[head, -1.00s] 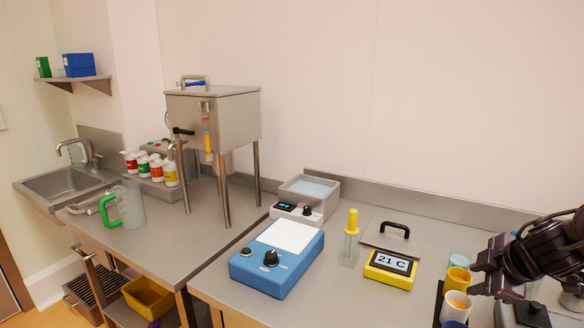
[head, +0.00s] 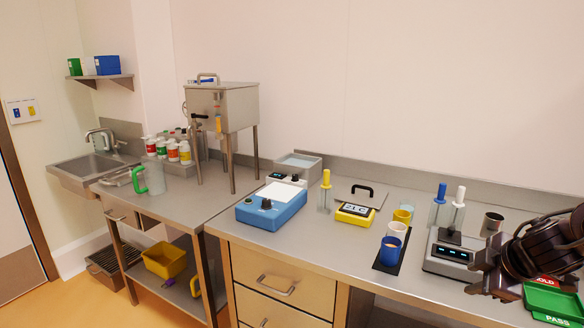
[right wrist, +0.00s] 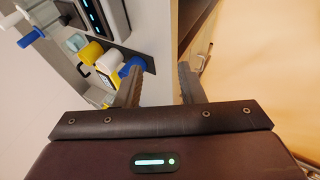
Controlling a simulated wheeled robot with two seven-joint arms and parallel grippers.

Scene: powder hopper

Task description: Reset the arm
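My right arm comes in from the right in the head view. Its dark gripper (head: 478,280) is at the front right of the bench, by the grey device with a blue-lit display (head: 452,252). In the right wrist view the two fingers of this gripper (right wrist: 160,82) stand apart with nothing between them, so it is open and empty. The bench edge and the pale floor show beyond them. My left gripper is not in view.
A dark strip with white, yellow and blue cups (head: 392,248) stands left of my gripper. Green trays (head: 552,300) lie under my right arm. A blue scale (head: 270,208) and a steel hopper (head: 222,105) stand further left. The bench front before the blue scale is clear.

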